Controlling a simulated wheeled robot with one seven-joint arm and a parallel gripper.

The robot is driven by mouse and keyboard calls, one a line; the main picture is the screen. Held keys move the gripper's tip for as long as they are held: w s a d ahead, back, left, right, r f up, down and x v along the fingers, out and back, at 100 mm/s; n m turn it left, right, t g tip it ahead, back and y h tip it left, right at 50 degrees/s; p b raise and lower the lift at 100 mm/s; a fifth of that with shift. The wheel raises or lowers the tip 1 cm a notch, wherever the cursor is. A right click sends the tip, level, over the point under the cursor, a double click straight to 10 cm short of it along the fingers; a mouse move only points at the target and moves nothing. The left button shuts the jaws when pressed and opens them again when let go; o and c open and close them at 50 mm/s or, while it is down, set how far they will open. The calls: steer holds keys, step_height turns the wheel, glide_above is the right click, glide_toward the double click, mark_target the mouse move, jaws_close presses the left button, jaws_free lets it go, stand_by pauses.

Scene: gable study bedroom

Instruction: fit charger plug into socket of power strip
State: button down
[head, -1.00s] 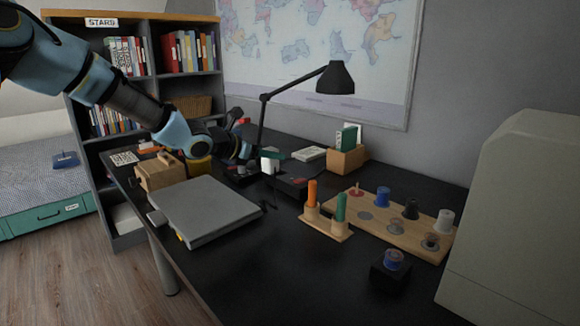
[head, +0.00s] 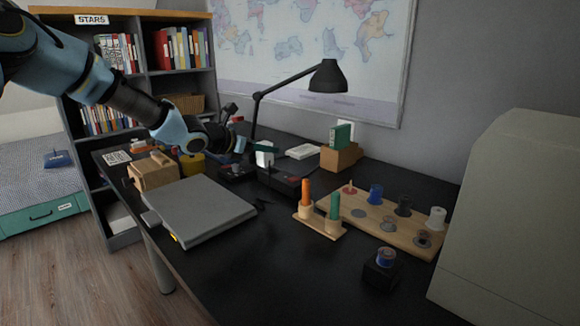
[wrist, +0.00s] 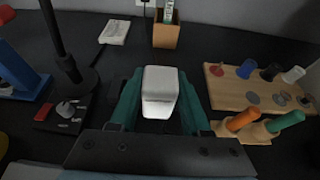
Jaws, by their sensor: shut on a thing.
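The white charger plug (wrist: 160,92) is held between the teal fingers of my gripper (wrist: 158,104) in the wrist view. In the head view the plug (head: 264,156) shows as a small white block, upright at my gripper (head: 261,150), over the middle of the desk. A low black box with a red spot (head: 290,182), which may be the power strip, lies just in front of and right of the plug. I cannot make out its sockets. In the wrist view the area under the plug is hidden by the plug and fingers. Contact between plug and box cannot be told.
A desk lamp (head: 328,78) stands behind the plug. A black tray with small items (wrist: 64,116) is left of my gripper. A peg stand (head: 320,224) and wooden board (head: 385,226) lie right.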

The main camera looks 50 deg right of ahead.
steer(key=w+d+r+p, duration=0.2)
steer(key=w+d+p, duration=0.3)
steer(key=d, duration=0.3)
step_height(320, 180, down, 6)
steer(key=shift+w+d+f+p, duration=0.1)
steer(key=shift+w+f+p, duration=0.05)
steer(key=shift+p, duration=0.2)
steer(key=shift+f, duration=2.1)
steer(key=shift+f, duration=0.15)
steer(key=shift+c, duration=1.8)
jaws_free()
